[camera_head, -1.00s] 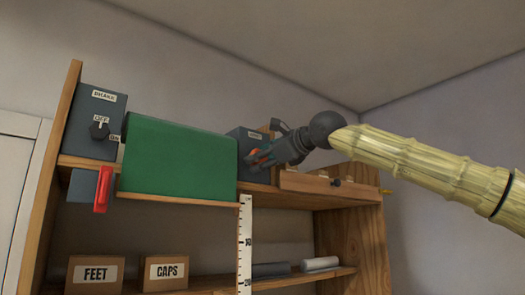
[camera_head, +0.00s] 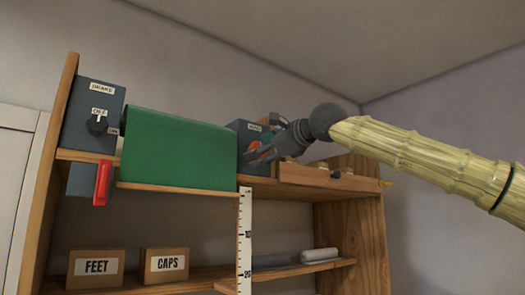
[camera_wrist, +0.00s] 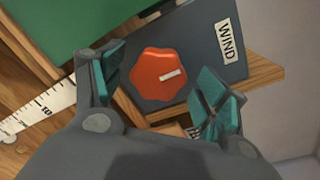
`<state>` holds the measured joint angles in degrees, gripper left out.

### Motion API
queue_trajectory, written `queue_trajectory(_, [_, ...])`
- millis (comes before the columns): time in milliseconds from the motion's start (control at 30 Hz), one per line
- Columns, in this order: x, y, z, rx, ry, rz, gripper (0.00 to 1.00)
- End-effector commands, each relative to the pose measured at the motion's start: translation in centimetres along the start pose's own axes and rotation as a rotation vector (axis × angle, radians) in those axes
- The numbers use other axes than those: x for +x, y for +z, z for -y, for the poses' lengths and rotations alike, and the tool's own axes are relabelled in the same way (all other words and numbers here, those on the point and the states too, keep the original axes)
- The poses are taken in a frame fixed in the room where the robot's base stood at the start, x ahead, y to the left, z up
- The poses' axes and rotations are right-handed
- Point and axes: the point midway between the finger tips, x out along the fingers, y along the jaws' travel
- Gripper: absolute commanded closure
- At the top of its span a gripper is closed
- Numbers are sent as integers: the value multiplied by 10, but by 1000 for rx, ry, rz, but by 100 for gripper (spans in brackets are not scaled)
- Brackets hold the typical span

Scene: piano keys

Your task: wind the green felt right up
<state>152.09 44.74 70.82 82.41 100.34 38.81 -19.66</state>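The green felt (camera_head: 180,148) hangs as a broad sheet on the upper shelf in the head view; its edge also shows in the wrist view (camera_wrist: 80,25). Right of it is a dark grey box with a label reading WIND (camera_wrist: 226,41). An orange-red knob (camera_wrist: 160,75) with a pale mark sits on the box's face. My gripper (camera_wrist: 165,95) is open, its teal-padded fingers on either side of the knob in the wrist view. I cannot tell whether either finger touches it. In the head view my gripper (camera_head: 258,155) partly hides the box.
A grey box with a dial (camera_head: 97,124) and a red lever (camera_head: 102,183) stand left of the felt. A white ruler (camera_head: 244,240) hangs below its right edge. Boxes labelled FEET (camera_head: 96,268) and CAPS (camera_head: 165,265) sit on the lower shelf.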

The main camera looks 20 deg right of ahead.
Motion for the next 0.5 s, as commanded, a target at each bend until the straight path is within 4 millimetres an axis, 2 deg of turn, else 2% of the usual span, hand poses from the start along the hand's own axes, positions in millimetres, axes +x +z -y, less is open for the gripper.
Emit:
queue_trajectory(267, [-2, 0, 0, 0, 0, 1, 26])
queue_trajectory(367, [-8, 0, 1, 1, -1, 1, 26])
queue_trajectory(500, [-28, 0, 1, 1, -1, 2, 26])
